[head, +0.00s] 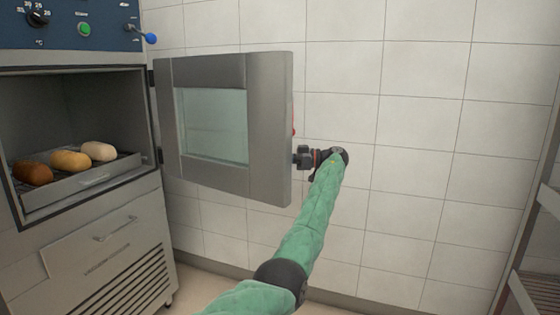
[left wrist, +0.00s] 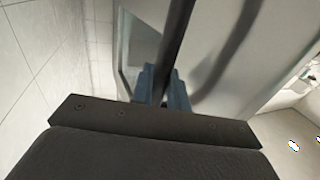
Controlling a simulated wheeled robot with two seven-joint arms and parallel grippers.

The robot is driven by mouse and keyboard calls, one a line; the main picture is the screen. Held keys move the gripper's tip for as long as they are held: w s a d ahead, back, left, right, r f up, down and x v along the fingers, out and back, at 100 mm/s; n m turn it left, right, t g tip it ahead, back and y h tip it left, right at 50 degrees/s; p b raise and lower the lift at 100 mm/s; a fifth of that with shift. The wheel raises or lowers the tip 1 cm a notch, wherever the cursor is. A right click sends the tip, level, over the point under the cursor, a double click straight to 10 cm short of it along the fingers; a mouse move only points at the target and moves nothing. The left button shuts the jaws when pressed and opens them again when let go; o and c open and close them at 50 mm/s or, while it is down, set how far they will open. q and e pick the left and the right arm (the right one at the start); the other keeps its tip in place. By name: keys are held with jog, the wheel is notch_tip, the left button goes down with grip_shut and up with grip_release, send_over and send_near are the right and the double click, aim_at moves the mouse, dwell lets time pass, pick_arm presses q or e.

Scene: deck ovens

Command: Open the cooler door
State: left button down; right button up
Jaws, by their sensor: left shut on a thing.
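The door (head: 270,130), grey with a glass window, is hinged at the right side of the cabinet opening and stands swung wide open. The chamber behind it is exposed. My left gripper (head: 303,157) is at the door's free edge, its fingers mostly hidden by the door. In the left wrist view, the blue fingertips (left wrist: 163,88) are shut on a dark bar handle (left wrist: 178,38) that runs along the door's outer face. My right gripper is in neither view.
In the open chamber, several bread rolls (head: 70,160) lie on a rack above a grey tray front (head: 95,178). A control panel (head: 65,30) with a blue-tipped lever (head: 151,38) is above. A tiled wall (head: 420,130) stands behind the door. A shelf rack (head: 535,240) is at far right.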

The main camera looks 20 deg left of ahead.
pick_arm(q)
jog(key=c, duration=1.5)
grip_release()
jog(key=shift+o, duration=0.2)
jog(key=v, duration=0.7)
jog(key=shift+w+d+p, duration=0.15)
jog(key=shift+d+p, duration=0.15)
jog(key=shift+d, duration=0.1)
